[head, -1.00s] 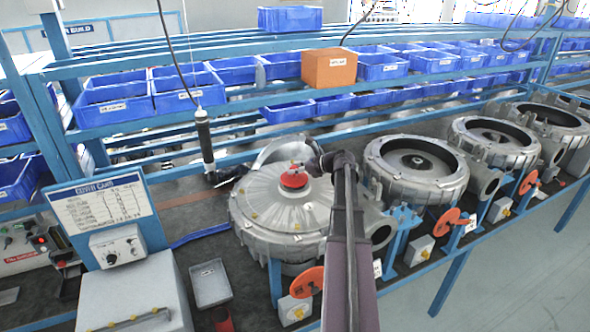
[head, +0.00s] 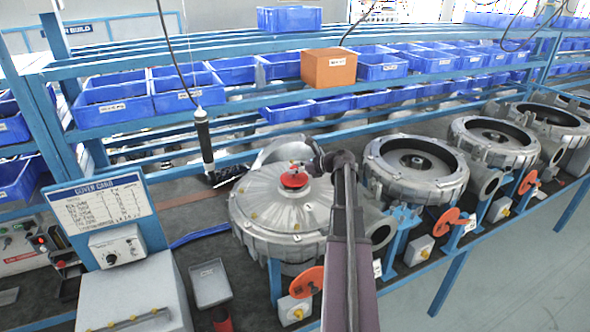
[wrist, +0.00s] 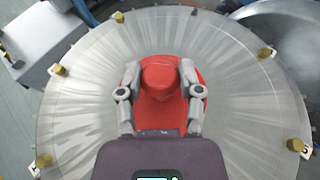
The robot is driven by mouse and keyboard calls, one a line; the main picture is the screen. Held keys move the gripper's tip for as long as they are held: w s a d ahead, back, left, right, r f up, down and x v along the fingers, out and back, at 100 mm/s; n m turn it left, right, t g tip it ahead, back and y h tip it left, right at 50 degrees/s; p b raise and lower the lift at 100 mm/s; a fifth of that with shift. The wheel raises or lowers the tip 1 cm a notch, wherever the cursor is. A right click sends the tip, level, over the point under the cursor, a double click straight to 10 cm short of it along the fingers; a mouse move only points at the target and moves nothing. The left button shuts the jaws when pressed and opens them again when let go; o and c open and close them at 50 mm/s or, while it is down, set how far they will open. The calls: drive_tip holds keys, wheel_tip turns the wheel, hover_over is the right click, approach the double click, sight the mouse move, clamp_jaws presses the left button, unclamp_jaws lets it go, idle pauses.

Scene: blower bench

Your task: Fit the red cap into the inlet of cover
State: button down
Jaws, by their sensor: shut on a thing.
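The red cap (head: 294,179) is at the middle of the round grey cover (head: 258,205) on the nearest blower. In the wrist view the red cap (wrist: 158,78) shows a raised round knob over a wider red disc. My gripper (wrist: 158,72) is shut on the knob, one finger on each side. My gripper (head: 298,168) comes in from the right in the head view. The disc hides the inlet, so I cannot tell whether the cap is seated in it or just above it. Several brass bolts (wrist: 264,53) stand around the edge of the cover (wrist: 90,100).
A hanging tool (head: 205,140) is behind the cover on the left. A small grey tray (head: 210,284) and a sign box (head: 105,215) stand to the left. Open blower housings (head: 415,165) line the bench to the right. Blue bins fill the shelves behind.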

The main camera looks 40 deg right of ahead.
drive_tip(key=shift+f+b, duration=1)
drive_tip(key=shift+f, duration=0.05)
drive_tip(key=shift+c, duration=0.9)
unclamp_jaws()
drive_tip(key=shift+r, duration=0.15)
